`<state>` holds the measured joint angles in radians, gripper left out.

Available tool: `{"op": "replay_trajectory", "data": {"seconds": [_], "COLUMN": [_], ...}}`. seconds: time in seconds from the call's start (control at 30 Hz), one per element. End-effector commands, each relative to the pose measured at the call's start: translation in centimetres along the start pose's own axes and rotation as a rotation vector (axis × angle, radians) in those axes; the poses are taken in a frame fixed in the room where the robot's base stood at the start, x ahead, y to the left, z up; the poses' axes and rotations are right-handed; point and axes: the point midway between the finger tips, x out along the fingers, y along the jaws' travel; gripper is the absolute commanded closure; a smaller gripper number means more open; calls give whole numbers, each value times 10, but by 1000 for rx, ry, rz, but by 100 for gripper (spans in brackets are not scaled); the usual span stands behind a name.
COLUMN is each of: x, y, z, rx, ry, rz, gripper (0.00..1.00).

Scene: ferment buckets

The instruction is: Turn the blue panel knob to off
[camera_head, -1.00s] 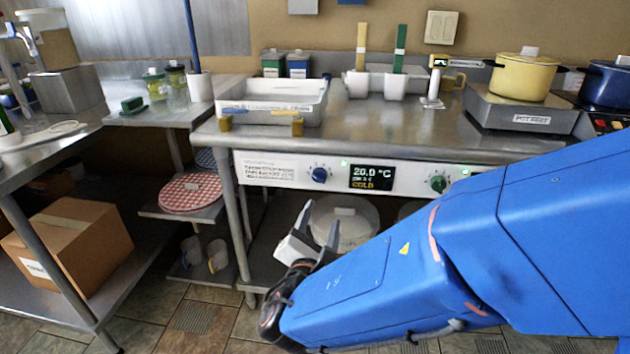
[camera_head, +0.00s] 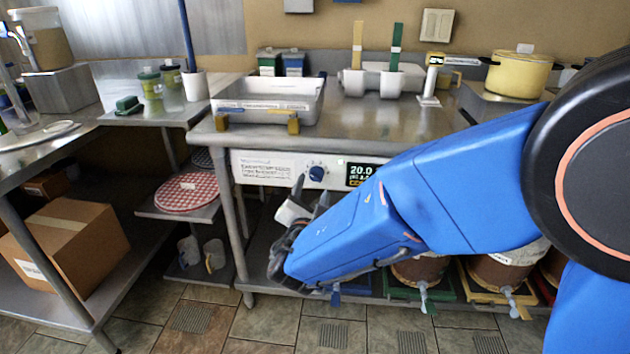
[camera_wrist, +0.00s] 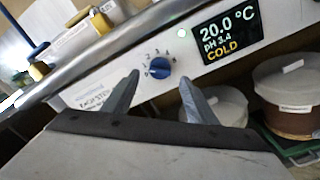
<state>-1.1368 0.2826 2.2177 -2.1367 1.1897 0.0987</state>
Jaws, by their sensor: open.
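The blue panel knob (camera_head: 317,173) sits on the white control panel (camera_head: 262,167) under the steel bench top, left of the dark display (camera_head: 362,176). In the wrist view the blue knob (camera_wrist: 158,68) is ringed by small printed numbers, and the display (camera_wrist: 231,36) reads 20.0 °C, pH 3.4, COLD. The knob's exact pointer setting is too small to tell. My gripper (camera_head: 311,190) is open and empty, just below and in front of the knob in the head view. In the wrist view its fingers (camera_wrist: 160,88) spread either side of the knob, which appears beyond their tips, apart from them.
Lidded buckets (camera_head: 420,270) stand on the shelf below the panel. A red checked round cloth (camera_head: 187,192) lies on the lower shelf at left. The floor in front is clear.

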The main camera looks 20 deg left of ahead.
Motion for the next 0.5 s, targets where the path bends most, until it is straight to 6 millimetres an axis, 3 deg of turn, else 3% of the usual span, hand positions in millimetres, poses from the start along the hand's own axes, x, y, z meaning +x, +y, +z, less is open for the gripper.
{"op": "replay_trajectory", "data": {"seconds": [0.2,0.5], "x": [34,51], "y": [0,0], "z": [0,1], "rx": [0,1], "ry": [-1,-1], "rz": [-2,0], "gripper": [48,48]}}
